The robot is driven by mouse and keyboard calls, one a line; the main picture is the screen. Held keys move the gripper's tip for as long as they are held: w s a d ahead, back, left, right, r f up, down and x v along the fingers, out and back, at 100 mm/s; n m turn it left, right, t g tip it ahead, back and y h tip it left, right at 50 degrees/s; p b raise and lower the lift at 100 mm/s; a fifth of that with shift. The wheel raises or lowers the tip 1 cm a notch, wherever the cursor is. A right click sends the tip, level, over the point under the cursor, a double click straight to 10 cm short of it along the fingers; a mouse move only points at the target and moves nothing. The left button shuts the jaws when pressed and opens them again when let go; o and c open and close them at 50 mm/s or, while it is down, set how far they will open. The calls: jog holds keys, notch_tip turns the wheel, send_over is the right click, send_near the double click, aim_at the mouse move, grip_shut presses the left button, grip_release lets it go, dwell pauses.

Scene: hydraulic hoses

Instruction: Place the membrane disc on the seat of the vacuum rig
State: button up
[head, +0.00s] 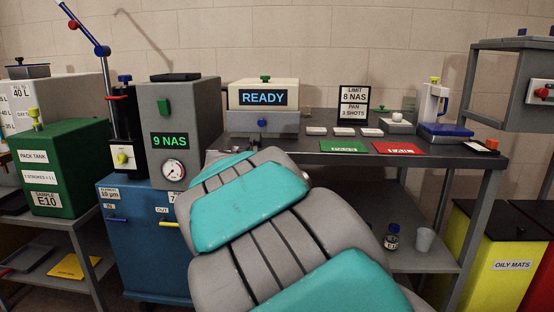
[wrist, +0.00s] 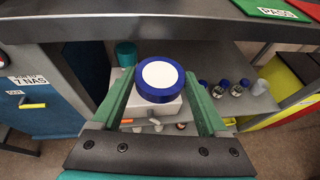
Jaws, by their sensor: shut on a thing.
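In the wrist view, my gripper (wrist: 160,76) has its two green fingers on either side of a round blue thing with a flat white top (wrist: 159,75). It is shut on this thing. I cannot tell whether the white face is the membrane disc. In the head view, my arm hides the gripper and what it holds. A device with a blue base and a white upright (head: 436,112) stands at the right of the bench; it may be the vacuum rig, but no label shows. Its seat cannot be made out.
The grey bench (head: 488,160) holds several small white pieces, a green mat (head: 344,147), a red mat (head: 398,148) and a READY unit (head: 262,97). Bottles and a cup (head: 424,239) stand on the lower shelf. A yellow bin (head: 482,250) is at the right.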

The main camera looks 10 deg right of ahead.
notch_tip(320, 180, down, 14)
jog(key=s+d+n+y, duration=0.1)
jog(key=d+n+y, duration=0.1)
jog(key=n+y, duration=0.6)
jog(key=shift+t+y, duration=0.3)
jog(key=shift+y, duration=0.6)
